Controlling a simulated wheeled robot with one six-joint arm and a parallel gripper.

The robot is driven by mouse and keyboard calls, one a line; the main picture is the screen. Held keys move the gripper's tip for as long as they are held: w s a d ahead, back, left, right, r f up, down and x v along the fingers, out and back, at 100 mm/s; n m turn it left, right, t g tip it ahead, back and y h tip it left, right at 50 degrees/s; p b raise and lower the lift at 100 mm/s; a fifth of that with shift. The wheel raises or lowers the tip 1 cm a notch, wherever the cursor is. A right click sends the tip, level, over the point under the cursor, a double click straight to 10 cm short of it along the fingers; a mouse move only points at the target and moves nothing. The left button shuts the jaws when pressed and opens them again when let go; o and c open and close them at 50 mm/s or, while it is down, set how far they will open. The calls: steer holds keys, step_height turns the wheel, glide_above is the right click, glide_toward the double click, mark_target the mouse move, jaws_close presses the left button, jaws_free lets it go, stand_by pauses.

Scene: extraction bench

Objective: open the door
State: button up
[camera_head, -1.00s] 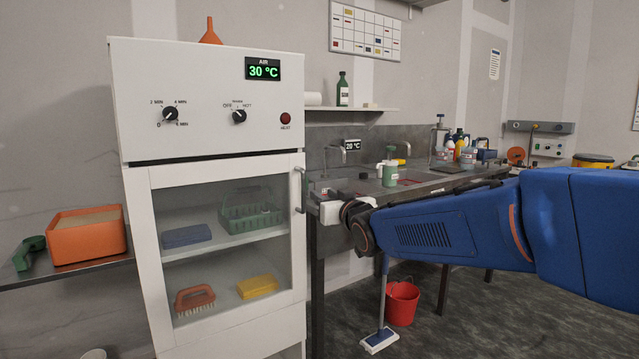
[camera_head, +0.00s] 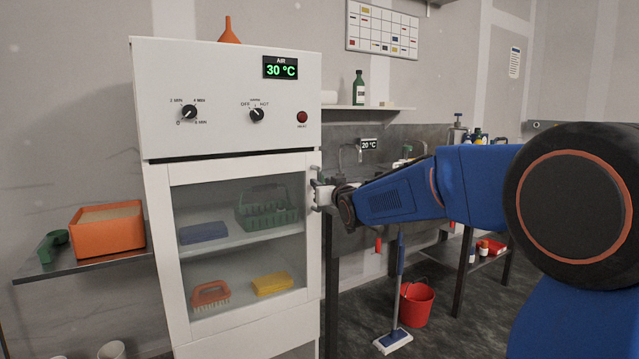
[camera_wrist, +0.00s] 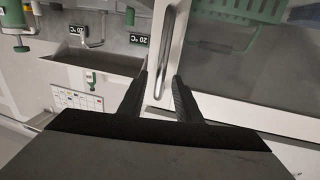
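The door (camera_head: 240,318) of the white cabinet is a white frame with a glass pane, and it is shut. Its bar handle (camera_wrist: 167,50) is metal and runs along the door's right edge; in the head view my gripper mostly covers it. My gripper (camera_head: 318,192) is at the handle. In the wrist view my gripper (camera_wrist: 162,78) is open, with one dark finger on each side of the handle's line and a gap to each. How deep the handle sits between the fingers I cannot tell.
Behind the glass are a green basket (camera_head: 266,213), a blue block (camera_head: 203,232), an orange brush (camera_head: 211,294) and a yellow sponge (camera_head: 272,284). A red bucket (camera_head: 416,304) and a mop (camera_head: 394,338) stand on the floor right of the cabinet. An orange bin (camera_head: 107,232) is at left.

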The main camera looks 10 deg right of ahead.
steer(key=shift+w+a, duration=0.2)
steer(key=shift+w, duration=1.35)
steer(key=shift+c, duration=0.3)
jaws_close()
steer(key=shift+s, duration=0.1)
